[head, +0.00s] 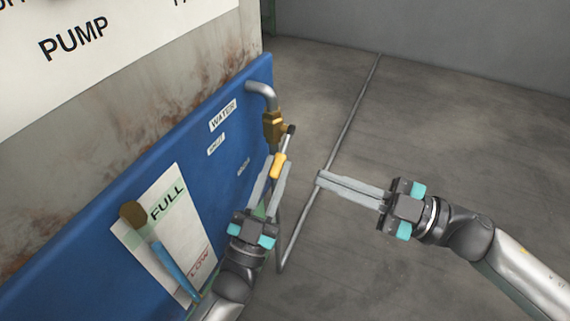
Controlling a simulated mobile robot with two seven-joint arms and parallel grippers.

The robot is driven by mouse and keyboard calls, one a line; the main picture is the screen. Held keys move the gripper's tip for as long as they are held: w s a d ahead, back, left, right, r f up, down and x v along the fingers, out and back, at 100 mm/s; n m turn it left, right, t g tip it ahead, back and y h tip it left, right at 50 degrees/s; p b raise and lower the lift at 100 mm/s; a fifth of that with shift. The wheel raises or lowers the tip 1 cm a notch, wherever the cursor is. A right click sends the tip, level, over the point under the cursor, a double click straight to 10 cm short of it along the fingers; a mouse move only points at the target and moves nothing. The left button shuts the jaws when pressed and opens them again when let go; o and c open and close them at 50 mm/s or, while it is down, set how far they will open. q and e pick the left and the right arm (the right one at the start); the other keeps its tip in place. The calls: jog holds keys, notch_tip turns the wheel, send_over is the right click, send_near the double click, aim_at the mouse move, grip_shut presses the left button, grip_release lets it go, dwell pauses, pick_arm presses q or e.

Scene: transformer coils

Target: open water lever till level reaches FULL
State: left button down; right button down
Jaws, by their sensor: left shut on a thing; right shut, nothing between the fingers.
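The water lever (278,164) has a yellow grip and hangs below a brass valve (272,125) on the blue panel's right edge. My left gripper (271,171) is shut on the yellow grip. The level gauge has a white plate (190,226) with a green FULL band at the top and a red LOW mark at the bottom. Its sight tube (172,265) has a brown cap; blue fills it to a little below the FULL band. My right gripper (322,179) is shut and empty, to the right of the lever, over the floor.
The blue panel (110,200) carries a WATER label (222,115) and smaller labels. A grey pipe (260,89) bends into the valve. A thin grey pipe or line (348,122) runs across the floor behind my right gripper. The grey floor at right is clear.

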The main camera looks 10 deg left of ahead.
aim_at(280, 165)
jog(key=w+a, duration=0.1)
jog(key=a, duration=0.1)
jog(key=w+a, duration=0.1)
jog(key=a, duration=0.2)
jog(key=w+a, duration=0.1)
jog(key=a, duration=0.2)
jog(key=shift+w+a+f, duration=0.25)
jog(key=shift+f, duration=0.15)
jog(key=shift+w+d+f+n+g, duration=0.3)
jog(key=shift+w+f, duration=0.1)
jog(key=shift+f, duration=0.25)
